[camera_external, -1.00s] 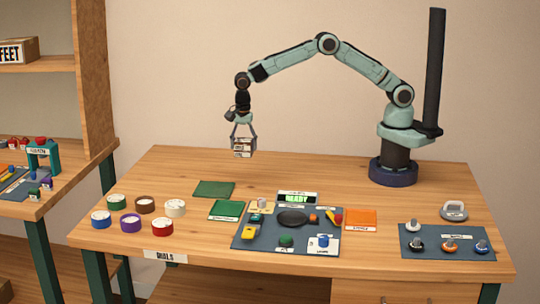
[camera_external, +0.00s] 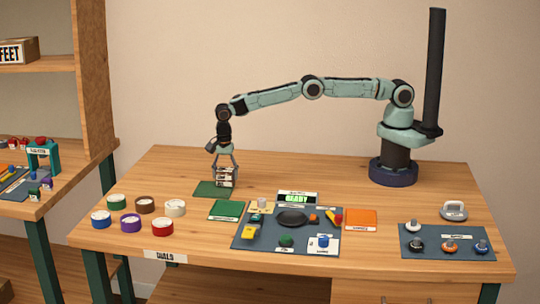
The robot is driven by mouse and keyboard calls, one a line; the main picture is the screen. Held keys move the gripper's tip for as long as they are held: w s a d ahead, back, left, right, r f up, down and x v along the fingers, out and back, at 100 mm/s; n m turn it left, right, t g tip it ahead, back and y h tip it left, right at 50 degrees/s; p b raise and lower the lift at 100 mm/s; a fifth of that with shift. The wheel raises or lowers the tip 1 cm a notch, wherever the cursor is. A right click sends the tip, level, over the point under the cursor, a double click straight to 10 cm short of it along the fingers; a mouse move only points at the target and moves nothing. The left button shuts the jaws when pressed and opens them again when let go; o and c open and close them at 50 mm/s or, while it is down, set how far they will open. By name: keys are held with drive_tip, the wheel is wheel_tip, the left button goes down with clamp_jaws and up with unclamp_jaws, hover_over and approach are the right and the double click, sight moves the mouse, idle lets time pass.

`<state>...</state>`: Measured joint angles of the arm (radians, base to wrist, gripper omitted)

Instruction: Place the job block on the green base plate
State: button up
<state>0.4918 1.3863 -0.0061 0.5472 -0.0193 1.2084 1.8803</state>
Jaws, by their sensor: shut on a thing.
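The job block (camera_external: 227,179), a small whitish and brown block with dark markings, is between the fingers of my gripper (camera_external: 226,168). My gripper points down and is shut on it. The block is at the right part of the dark green base plate (camera_external: 207,191), which lies flat on the table and is partly hidden by it. I cannot tell whether the block touches the plate or hangs just above it. A brighter green plate (camera_external: 226,210) with a white label strip lies just in front, to the right.
Several coloured round dials (camera_external: 131,223) stand at the front left. A dark mat (camera_external: 262,240) with a black disc, small parts and a "READY" display (camera_external: 297,198) is at the centre. An orange plate (camera_external: 361,219) lies right of it.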

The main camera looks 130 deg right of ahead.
sight(225, 169)
drive_tip(key=o, duration=1.2)
drive_tip(key=shift+f, duration=0.15)
wheel_tip(225, 169, up, 12)
drive_tip(key=s+a+r+n, duration=0.5)
drive_tip(key=a+r+n, duration=0.1)
drive_tip(key=a+r, duration=0.15)
drive_tip(key=s+a+r+n, duration=0.4)
drive_tip(key=a+r+n, duration=0.3)
drive_tip(key=a, duration=0.1)
drive_tip(key=s+a+f+n, duration=0.1)
drive_tip(key=s+a+n, duration=0.3)
drive_tip(key=s, duration=0.5)
drive_tip(key=s+a+f+n, duration=0.1)
drive_tip(key=s+a+n, duration=0.3)
drive_tip(key=s, duration=0.5)
drive_tip(key=s+a+f+n, duration=0.2)
drive_tip(key=s+a+n, duration=0.2)
drive_tip(key=s+n, duration=0.3)
drive_tip(key=shift+s+a+y, duration=0.15)
drive_tip(key=shift+s+y, duration=0.25)
drive_tip(key=shift+s, duration=0.7)
